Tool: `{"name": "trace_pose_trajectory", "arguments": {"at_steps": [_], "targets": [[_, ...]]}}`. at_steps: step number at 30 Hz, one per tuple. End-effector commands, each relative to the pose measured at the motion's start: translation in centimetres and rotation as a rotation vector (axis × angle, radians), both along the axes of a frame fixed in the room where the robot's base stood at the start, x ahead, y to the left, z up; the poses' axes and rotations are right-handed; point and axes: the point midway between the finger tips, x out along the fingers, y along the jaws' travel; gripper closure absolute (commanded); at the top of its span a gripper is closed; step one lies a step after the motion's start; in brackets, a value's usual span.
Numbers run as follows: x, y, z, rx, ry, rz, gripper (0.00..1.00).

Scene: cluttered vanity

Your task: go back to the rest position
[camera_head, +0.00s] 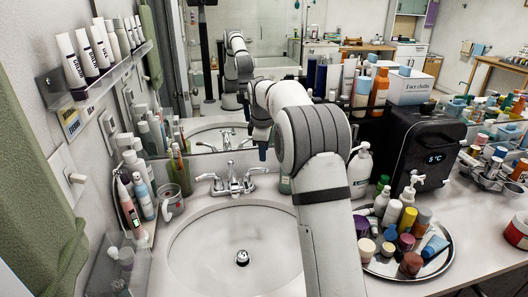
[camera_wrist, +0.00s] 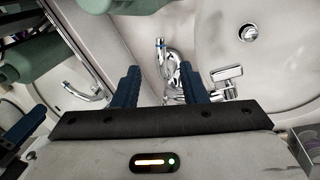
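My gripper (camera_head: 263,153) hangs above the back of the vanity, near the mirror and to the right of the chrome faucet (camera_head: 232,182); my arm hides part of it. In the wrist view, the two dark blue fingers of my gripper (camera_wrist: 158,85) stand apart with nothing held between them. The faucet shows beyond the fingertips in the wrist view (camera_wrist: 172,62). The white sink basin (camera_head: 195,250) lies below and left of my arm, empty but for its drain.
A round tray (camera_head: 447,262) crowded with small bottles stands right of my arm, near a black box (camera_head: 425,145) with a display. A pump bottle (camera_head: 360,168) is close beside my arm. A wall shelf (camera_head: 105,75) holds tubes at left. The mirror (camera_head: 215,125) stands behind.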

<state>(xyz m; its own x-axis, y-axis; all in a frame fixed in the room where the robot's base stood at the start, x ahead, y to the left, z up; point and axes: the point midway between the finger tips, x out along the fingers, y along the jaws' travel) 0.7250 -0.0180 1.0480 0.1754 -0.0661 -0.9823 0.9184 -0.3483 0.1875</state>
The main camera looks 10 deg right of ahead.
Motion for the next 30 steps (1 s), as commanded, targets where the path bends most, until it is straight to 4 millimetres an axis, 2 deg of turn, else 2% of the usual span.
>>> {"name": "trace_pose_trajectory", "arguments": {"at_steps": [5,8,11,15,21,30], "targets": [[-0.1,0.0,0.1,0.001,0.000,-0.003,0.61],[-1.5,0.1,1.0,0.011,-0.006,-0.045,0.61],[-3.9,0.2,2.3,0.028,-0.015,-0.118,0.61],[-8.0,0.4,3.8,0.060,-0.028,-0.243,0.61],[-14.4,0.7,5.1,0.106,-0.043,-0.423,0.61],[-24.5,1.1,5.2,0.173,-0.064,-0.691,0.61]]}}
